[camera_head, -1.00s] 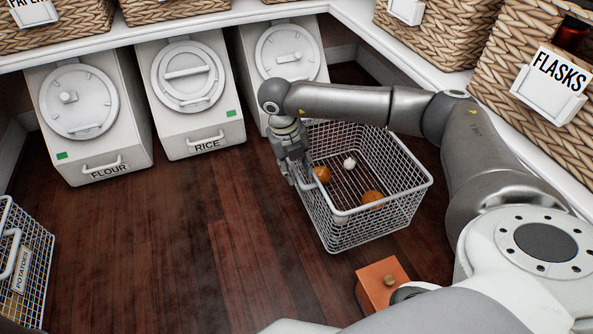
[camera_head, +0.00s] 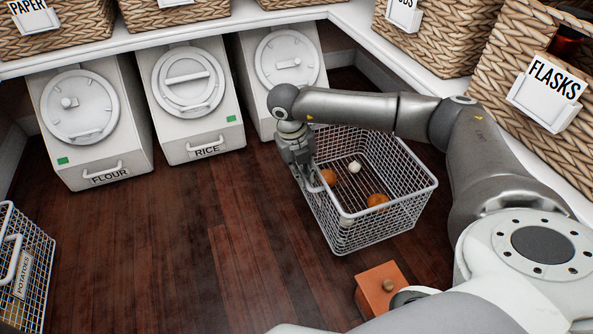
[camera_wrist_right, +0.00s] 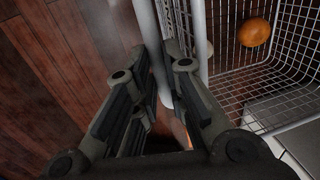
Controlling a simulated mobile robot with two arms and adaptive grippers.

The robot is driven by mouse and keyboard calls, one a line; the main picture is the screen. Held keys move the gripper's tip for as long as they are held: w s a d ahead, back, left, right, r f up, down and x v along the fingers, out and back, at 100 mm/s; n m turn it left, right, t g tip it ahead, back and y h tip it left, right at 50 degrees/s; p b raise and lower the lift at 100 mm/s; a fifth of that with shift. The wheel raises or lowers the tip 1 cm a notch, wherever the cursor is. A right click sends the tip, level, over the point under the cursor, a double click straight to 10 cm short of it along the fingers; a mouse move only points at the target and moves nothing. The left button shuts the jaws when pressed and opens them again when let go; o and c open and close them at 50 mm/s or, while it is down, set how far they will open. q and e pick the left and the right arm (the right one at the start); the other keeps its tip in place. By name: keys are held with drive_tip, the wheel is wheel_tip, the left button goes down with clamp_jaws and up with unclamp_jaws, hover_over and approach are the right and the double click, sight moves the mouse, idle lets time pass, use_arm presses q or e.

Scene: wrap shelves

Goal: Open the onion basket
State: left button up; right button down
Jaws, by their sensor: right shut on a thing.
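The wire onion basket (camera_head: 388,226) stands on the wooden floor, pulled out from the shelf, with its top open. Inside it are orange onions (camera_head: 377,201) and a small white one (camera_head: 354,167). My right gripper (camera_head: 308,182) is at the basket's left side. In the right wrist view my right gripper (camera_wrist_right: 160,78) is shut on the white handle bar (camera_wrist_right: 150,35) of the basket, beside its wire wall. An orange onion (camera_wrist_right: 254,32) shows inside the basket there. The basket's label is not visible. My left gripper is not in view.
A potato basket (camera_head: 22,275) stands at the lower left. Flour (camera_head: 135,150), rice (camera_head: 205,120) and another bin line the back under the shelf. An orange-brown box (camera_head: 375,292) with a knob lies in front of the basket. Floor to the left is clear.

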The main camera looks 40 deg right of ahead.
drive_tip(key=shift+s+d+r, duration=0.1)
drive_tip(key=shift+s+d, duration=0.1)
drive_tip(key=shift+d, duration=1)
drive_tip(key=c, duration=1.5)
unclamp_jaws()
drive_tip(key=r, duration=0.4)
drive_tip(key=a+r, duration=0.1)
drive_tip(key=r, duration=0.3)
drive_tip(key=a+r, duration=0.1)
drive_tip(key=r, duration=0.2)
drive_tip(key=shift+w+a+r, duration=0.1)
drive_tip(key=shift+w+r, duration=0.1)
drive_tip(key=shift+r, duration=0.2)
